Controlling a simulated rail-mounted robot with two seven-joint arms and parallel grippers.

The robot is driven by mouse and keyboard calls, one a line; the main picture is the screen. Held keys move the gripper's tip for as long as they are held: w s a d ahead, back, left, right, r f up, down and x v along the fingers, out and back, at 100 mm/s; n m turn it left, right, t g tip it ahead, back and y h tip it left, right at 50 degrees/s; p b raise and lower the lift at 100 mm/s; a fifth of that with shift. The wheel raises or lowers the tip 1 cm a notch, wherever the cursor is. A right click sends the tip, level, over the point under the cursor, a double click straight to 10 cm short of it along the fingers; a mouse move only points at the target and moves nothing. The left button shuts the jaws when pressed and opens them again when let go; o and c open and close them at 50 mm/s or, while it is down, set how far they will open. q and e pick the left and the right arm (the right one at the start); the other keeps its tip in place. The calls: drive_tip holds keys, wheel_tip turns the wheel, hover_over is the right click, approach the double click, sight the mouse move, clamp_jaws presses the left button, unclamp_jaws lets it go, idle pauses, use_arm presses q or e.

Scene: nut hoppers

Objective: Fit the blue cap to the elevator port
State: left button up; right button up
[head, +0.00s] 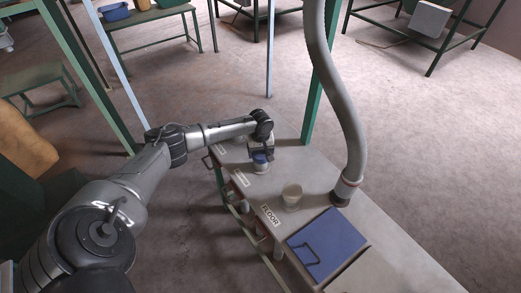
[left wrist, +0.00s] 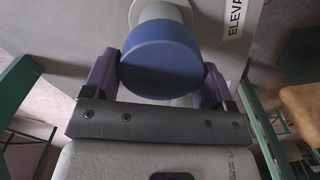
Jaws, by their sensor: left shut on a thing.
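My left gripper (head: 261,150) is shut on the blue cap (head: 260,158) over the bench. In the left wrist view, the round blue cap (left wrist: 160,60) sits between the two dark fingers of the left gripper (left wrist: 160,75). The pale elevator port (left wrist: 160,12) lies directly behind the cap, beside a label (left wrist: 235,20) that reads "ELEVA". In the head view the port (head: 261,168) shows just below the cap. Whether the cap touches it or is seated cannot be told. My right gripper is not in view.
A cream, cup-like port (head: 292,197) stands by the "FLOOR" label (head: 270,215). A thick grey hose (head: 350,130) comes down to the bench at its right. A blue panel (head: 327,243) lies at the near end. Green posts (head: 312,100) rise behind the bench.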

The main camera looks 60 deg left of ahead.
use_arm(q)
drive_tip(key=shift+f, duration=0.1)
drive_tip(key=o, duration=0.8)
drive_tip(key=shift+r+p, duration=1.15)
drive_tip(key=shift+r, duration=5.75)
